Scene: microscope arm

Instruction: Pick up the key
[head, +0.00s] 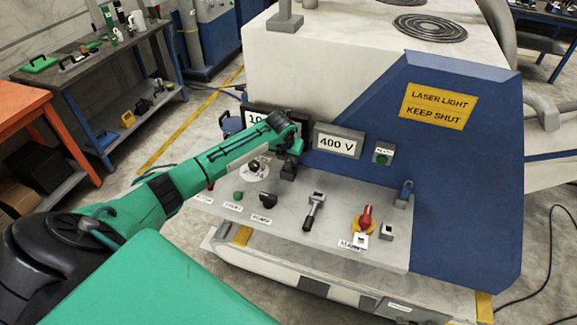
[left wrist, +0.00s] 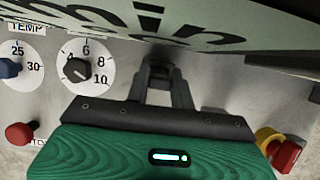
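I cannot make out a key with certainty in either view. My left gripper (head: 289,168) hangs over the sloping control panel (head: 345,250), below the 400 V display. In the left wrist view its fingers (left wrist: 158,72) run close together into a dark shadow. Whether they are apart at the tips, or hold anything, is unclear. On the panel, a grey lever with a black handle (head: 313,212) lies right of the gripper. Further right are a red handle on a yellow base (head: 365,219) and a small grey block (head: 387,231). My right gripper is not in view.
A grey and blue fitting (head: 404,193) stands at the panel's right. A green button (head: 238,196) and black knob (head: 267,199) sit left of the lever. The 400 V display (head: 338,141) rises behind. A cluttered workbench (head: 95,58) is at the back left.

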